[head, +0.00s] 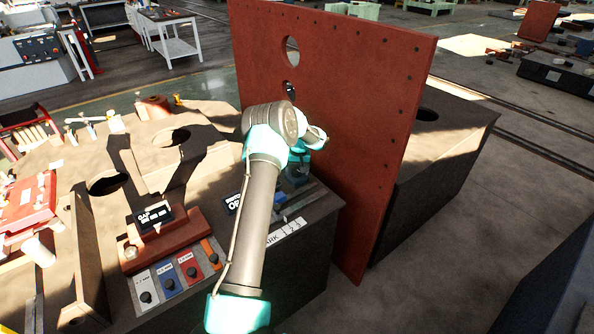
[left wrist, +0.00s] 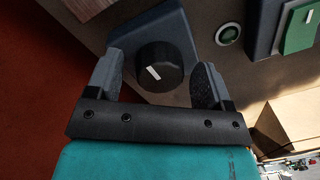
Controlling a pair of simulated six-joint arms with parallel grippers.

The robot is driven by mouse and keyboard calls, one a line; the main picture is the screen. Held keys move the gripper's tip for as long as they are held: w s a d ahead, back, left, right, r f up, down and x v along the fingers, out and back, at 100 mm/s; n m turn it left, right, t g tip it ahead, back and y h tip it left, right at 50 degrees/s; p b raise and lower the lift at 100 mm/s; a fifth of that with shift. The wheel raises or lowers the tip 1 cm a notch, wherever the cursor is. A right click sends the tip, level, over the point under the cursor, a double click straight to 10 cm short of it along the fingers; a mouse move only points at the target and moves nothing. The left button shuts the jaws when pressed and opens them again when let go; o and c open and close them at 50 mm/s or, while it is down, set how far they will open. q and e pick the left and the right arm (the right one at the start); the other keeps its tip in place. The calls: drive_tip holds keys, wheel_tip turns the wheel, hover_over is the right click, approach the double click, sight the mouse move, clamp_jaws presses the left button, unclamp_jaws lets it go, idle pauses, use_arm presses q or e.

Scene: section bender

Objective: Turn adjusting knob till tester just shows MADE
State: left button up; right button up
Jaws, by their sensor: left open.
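The black round adjusting knob (left wrist: 160,68), with a white index mark, sits on a dark angular housing in the left wrist view. My left gripper (left wrist: 158,80) is open, with one finger on each side of the knob. The right-hand finger is close to the knob's rim; I cannot tell whether it touches. In the head view my left wrist (head: 300,150) is beside the red plate, and the knob is hidden. The tester display (head: 233,203) is partly covered by my left arm; the visible letters begin "OP". My right gripper is out of view.
The tall red plate (head: 350,120) stands close right of my left wrist. A "GAP" display (head: 153,217) sits on a red block at left, behind several small knobs (head: 193,271). A green button (left wrist: 300,32) and a round fitting (left wrist: 228,34) are near the knob.

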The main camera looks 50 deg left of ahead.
use_arm(q)
wheel_tip(320, 180, up, 17)
drive_tip(key=shift+w+d+r, duration=0.2)
drive_tip(key=shift+w+d, duration=0.25)
drive_tip(key=shift+f, duration=0.1)
idle(0.5)
